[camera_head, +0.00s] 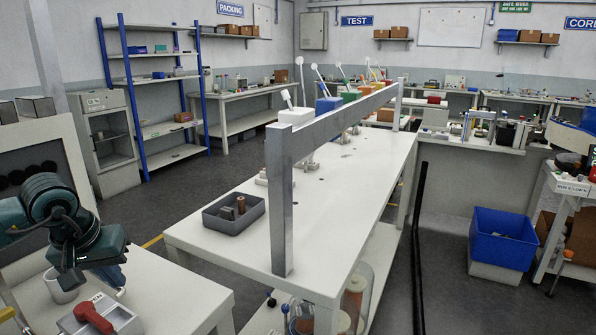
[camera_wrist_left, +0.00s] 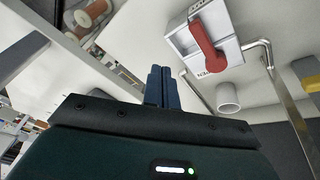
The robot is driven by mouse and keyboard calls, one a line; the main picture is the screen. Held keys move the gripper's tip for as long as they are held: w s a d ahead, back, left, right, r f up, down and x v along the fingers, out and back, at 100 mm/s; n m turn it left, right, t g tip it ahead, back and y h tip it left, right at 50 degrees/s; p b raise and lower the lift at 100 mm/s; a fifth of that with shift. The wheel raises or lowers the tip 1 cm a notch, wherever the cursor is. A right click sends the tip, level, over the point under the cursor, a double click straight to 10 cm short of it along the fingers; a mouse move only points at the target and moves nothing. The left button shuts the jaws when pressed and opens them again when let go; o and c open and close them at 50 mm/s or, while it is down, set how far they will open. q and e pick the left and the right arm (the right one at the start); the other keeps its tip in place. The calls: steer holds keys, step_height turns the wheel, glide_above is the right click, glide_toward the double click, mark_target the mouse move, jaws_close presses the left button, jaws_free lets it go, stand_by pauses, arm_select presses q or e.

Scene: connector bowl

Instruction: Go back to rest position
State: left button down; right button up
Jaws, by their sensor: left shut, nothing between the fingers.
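My left arm comes in at the lower left of the head view, dark teal, with its gripper (camera_head: 112,280) pointing down above the white table (camera_head: 175,290). In the left wrist view its two blue fingers (camera_wrist_left: 160,86) are together, with nothing between them. A grey-white box with a red lever (camera_head: 94,316) is on the table just in front of the gripper; it also shows in the left wrist view (camera_wrist_left: 207,46). A white cup (camera_head: 60,288) is to the left of the fingers and also shows in the left wrist view (camera_wrist_left: 229,98). My right gripper is not in view.
A long white bench (camera_head: 340,190) with a grey metal frame (camera_head: 281,200) stands ahead. It bears a dark grey tray (camera_head: 214,220) with small cylinders. A blue bin (camera_head: 503,238) stands at the right.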

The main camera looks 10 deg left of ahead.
arm_select(q)
steer(key=s+d+f+n+g+h, duration=0.1)
steer(key=d+f+n+h, duration=0.2)
steer(key=d, duration=0.6)
steer(key=s+d+f+n+h, duration=0.1)
steer(key=d+f+h, duration=0.3)
steer(key=d, duration=0.5)
steer(key=s+d+r+n+t+h+p, duration=0.1)
steer(key=d+r+n+t+h, duration=0.15)
steer(key=d+n+h, duration=0.6)
steer(key=s+d+r+n+t+h+p, duration=0.15)
steer(key=d+n+t, duration=0.3)
steer(key=n, duration=0.95)
steer(key=a+f+n+t+y, duration=0.25)
steer(key=f+n+y, duration=0.25)
steer(key=n, duration=0.8)
steer(key=a+f+n+t+y, duration=0.2)
steer(key=f+n+t+y, duration=0.25)
steer(key=n, duration=0.85)
steer(key=s+a+f+n+g+y+p, duration=0.1)
steer(key=s+f+n+g+y, duration=0.3)
steer(key=s+f+n, duration=0.6)
steer(key=shift+s+a+f+n+g, duration=0.3)
steer(key=shift+f+n+g, duration=0.65)
steer(key=shift+n+g, duration=0.25)
steer(key=shift+t+y, duration=0.25)
steer(key=shift+t, duration=0.05)
